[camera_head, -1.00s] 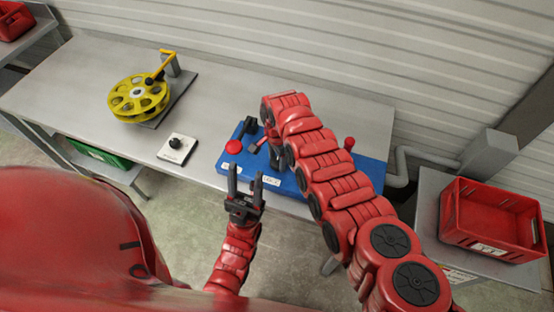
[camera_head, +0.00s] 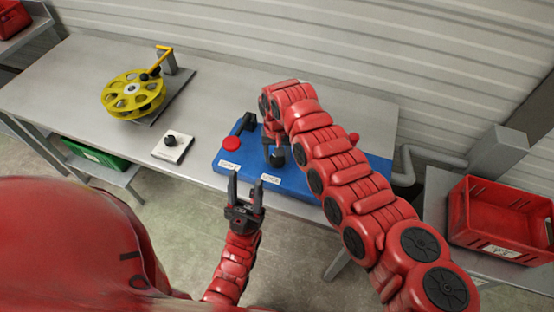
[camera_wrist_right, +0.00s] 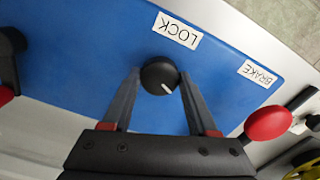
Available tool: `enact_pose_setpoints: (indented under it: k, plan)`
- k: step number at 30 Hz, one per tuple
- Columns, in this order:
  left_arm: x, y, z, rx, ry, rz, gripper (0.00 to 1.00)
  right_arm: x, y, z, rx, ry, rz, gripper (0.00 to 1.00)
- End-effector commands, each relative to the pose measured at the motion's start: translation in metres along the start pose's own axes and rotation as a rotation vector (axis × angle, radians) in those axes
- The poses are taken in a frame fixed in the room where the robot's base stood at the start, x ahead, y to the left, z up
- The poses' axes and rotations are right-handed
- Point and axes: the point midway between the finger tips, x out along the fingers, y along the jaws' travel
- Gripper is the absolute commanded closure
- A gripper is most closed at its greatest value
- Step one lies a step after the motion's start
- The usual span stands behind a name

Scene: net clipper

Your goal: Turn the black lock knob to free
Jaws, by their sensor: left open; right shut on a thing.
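The black lock knob (camera_wrist_right: 157,77) sits on the blue panel (camera_wrist_right: 85,45) beside the LOCK label (camera_wrist_right: 177,30) in the right wrist view. Its white mark points to the lower right there. The knob also shows in the head view (camera_head: 277,158). My right gripper (camera_wrist_right: 160,82) is shut on it, with one finger on each side. In the head view my right arm hides part of the panel. My left gripper (camera_head: 246,184) is open and empty, in front of the panel's near edge.
A red button (camera_head: 230,144) and a black block (camera_head: 246,122) stand left of the lock knob. A white box (camera_head: 172,147) with a black knob and a yellow reel (camera_head: 133,93) stand further left. A red crate (camera_head: 500,218) is at the right.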

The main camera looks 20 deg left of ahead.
Motion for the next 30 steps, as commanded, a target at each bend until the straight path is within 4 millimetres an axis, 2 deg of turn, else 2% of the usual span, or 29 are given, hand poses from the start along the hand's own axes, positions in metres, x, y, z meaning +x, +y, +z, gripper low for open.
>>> enact_pose_setpoints:
  k: [1,18,30]
  plan:
    - [-0.009,0.001,0.002,0.000,0.000,0.000,0.50,0.004,0.001,-0.001,-0.043,0.001,0.000,0.96]
    - [-0.062,0.003,0.011,0.000,0.000,0.000,0.50,0.004,0.002,-0.001,-0.580,0.001,0.003,0.96]
    - [-0.088,0.004,0.015,0.000,0.000,0.000,0.50,0.002,0.000,-0.001,-0.867,0.001,0.001,0.97]
